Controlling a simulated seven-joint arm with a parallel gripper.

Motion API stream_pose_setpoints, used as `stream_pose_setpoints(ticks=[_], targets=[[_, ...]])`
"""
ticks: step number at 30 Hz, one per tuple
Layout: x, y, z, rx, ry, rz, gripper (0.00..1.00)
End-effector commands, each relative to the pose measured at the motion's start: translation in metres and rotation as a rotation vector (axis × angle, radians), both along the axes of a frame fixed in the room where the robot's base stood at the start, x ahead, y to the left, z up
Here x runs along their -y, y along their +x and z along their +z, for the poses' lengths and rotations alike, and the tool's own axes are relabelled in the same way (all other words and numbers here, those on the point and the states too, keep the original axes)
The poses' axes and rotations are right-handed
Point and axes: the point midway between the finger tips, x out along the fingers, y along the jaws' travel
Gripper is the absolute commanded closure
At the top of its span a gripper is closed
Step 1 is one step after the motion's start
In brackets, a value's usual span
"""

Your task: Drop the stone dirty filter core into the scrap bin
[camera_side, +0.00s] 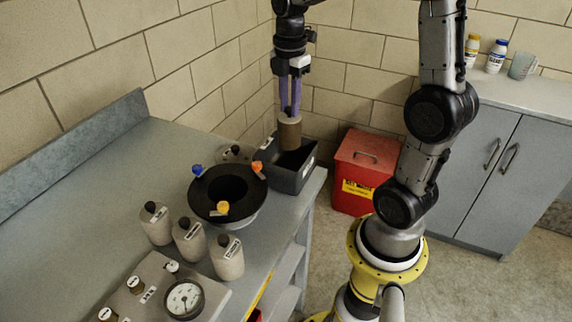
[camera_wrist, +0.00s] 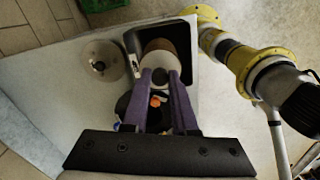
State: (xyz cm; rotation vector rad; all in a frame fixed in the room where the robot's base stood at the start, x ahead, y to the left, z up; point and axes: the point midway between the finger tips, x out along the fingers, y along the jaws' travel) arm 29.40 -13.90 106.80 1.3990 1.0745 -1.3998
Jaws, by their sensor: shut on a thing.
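My gripper (camera_side: 290,114) points down with its purple fingers shut on the filter core, a brown cylinder (camera_side: 289,135) with a pale stone-coloured top end. The core is upright. In the wrist view the core (camera_wrist: 160,49) sits between the fingertips (camera_wrist: 160,76), inside the outline of a dark grey open bin. This bin (camera_side: 304,178), with a pale label on its front, stands at the table's corner and looks like the scrap bin. The core is at its mouth; I cannot tell how far its lower end is below the rim.
A black round housing (camera_side: 206,191) with blue, orange and yellow clamps stands left of the bin. A round metal lid (camera_wrist: 103,61) lies beside the bin. Several capped bottles (camera_side: 190,240) and a gauge panel (camera_side: 184,300) are nearer. A red lidded bin (camera_side: 361,165) stands on the floor.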

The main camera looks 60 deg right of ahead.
Motion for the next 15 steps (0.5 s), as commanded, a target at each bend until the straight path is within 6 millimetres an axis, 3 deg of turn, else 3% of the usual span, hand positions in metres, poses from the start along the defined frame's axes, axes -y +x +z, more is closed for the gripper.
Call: stream_pose_setpoints(ticks=[6,15], targets=[[0.000,0.000,-0.023,0.000,0.000,0.000,1.00],[0.000,0.001,-0.035,0.003,-0.002,0.000,1.00]])
